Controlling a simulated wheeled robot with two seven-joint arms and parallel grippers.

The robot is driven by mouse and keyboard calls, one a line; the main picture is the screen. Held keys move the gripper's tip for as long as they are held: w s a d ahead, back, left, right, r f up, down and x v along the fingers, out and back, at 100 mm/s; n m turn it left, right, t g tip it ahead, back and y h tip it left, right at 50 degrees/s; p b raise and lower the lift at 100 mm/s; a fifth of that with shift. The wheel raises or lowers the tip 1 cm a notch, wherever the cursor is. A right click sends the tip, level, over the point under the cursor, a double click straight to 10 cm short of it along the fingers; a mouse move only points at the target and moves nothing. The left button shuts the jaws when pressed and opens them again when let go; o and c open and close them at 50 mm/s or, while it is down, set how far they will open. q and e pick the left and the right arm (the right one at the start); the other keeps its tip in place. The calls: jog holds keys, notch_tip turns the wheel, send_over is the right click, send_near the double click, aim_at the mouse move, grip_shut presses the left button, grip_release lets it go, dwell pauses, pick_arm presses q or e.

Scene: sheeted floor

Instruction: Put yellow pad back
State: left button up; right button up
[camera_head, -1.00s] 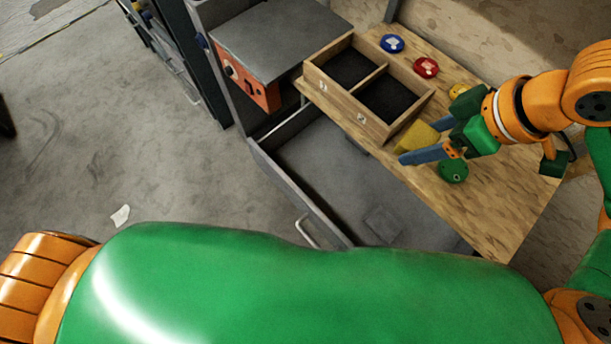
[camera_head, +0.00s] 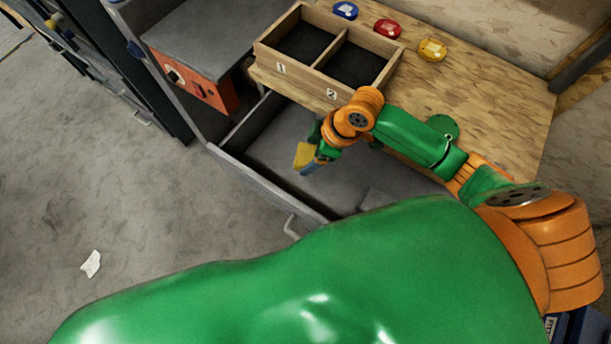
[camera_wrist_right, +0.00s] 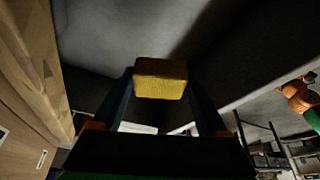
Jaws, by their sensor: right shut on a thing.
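The yellow pad (camera_head: 304,156) is held between the fingertips of my right gripper (camera_head: 314,164). It also shows in the right wrist view (camera_wrist_right: 160,79), with a finger on each side. My right gripper is shut on it, over the open grey drawer (camera_head: 270,135) below the wooden bench top. Whether the pad touches the drawer is not clear. My left gripper is not in view.
A two-compartment wooden box (camera_head: 352,89) marked 1 and 2 stands on the bench (camera_head: 480,100). Blue (camera_head: 346,10), red (camera_head: 388,28) and yellow (camera_head: 432,50) round pieces lie behind it. A green round piece (camera_head: 444,126) is partly hidden by my arm.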

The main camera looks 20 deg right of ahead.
aim_at(310, 177)
notch_tip(310, 177, down, 10)
jog(key=shift+r+b, duration=0.25)
jog(key=shift+b, duration=0.45)
jog(key=shift+f, duration=0.1)
jog(key=o, duration=1.2)
jog(key=p+v, duration=0.2)
jog(key=v, duration=1)
